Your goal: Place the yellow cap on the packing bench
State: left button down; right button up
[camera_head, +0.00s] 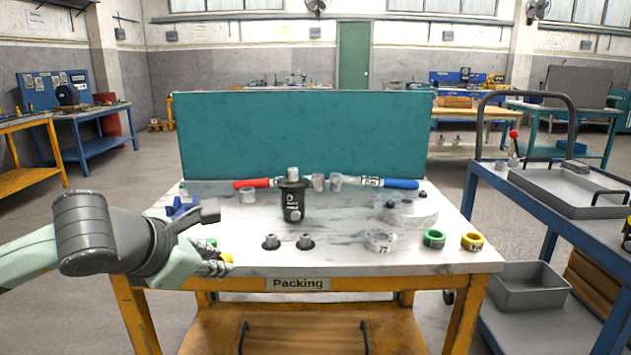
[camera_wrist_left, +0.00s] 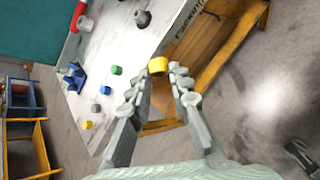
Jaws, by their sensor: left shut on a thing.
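My left gripper (camera_head: 219,264) is at the front left edge of the packing bench (camera_head: 335,235). It is shut on the yellow cap (camera_head: 227,257), and the fingers partly hide the cap. In the left wrist view the cap (camera_wrist_left: 158,66) sits between the fingertips of the left gripper (camera_wrist_left: 167,76), in line with the bench's front edge. I cannot tell whether the cap touches the bench. The bench has a pale marbled top and a "Packing" label. My right gripper is not in view.
A black motor body (camera_head: 293,202) stands mid-bench, with two dark-based fittings in front. A green ring (camera_head: 433,239), a yellow ring (camera_head: 472,241) and a clear disc (camera_head: 380,241) lie right. Red and blue tools lie behind. A blue holder (camera_head: 182,207) stands left.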

pick_arm(q)
jog(key=shift+s+a+r+n+y, duration=0.1)
jog(key=shift+a+r+n+y, duration=0.55)
jog(key=shift+r+n, duration=0.2)
jog(key=shift+a+r+n+y, duration=0.55)
jog(key=shift+r+n+y, duration=0.2)
jog(key=shift+r, duration=0.1)
